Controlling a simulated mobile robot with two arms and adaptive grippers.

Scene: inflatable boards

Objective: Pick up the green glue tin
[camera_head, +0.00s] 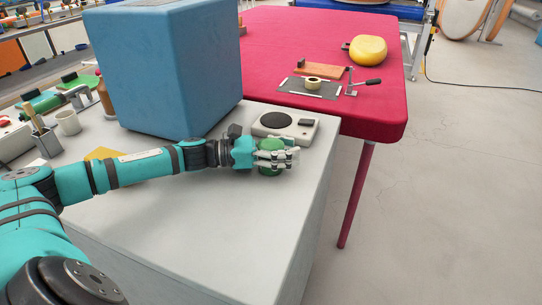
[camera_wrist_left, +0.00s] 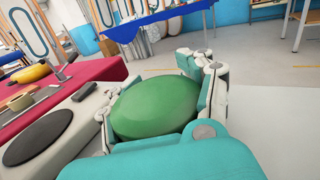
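The green glue tin (camera_head: 270,143) is near the right edge of the pale grey worktop (camera_head: 210,230), partly hidden by the fingers of my left gripper (camera_head: 288,157). In the left wrist view the tin's rounded green top (camera_wrist_left: 155,106) fills the space between the fingers. Fingers lie against it on both sides, so my left gripper (camera_wrist_left: 158,110) looks shut on it. The tin looks upright and at worktop level; its base is hidden, so I cannot tell whether it touches the surface. My right gripper is not in view.
A white device with a round black plate (camera_head: 285,125) stands just behind the tin. A large blue block (camera_head: 170,70) stands to the left. A red table (camera_head: 300,40) with a yellow object (camera_head: 368,50) and tape roll (camera_head: 313,83) adjoins behind. The front worktop is clear.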

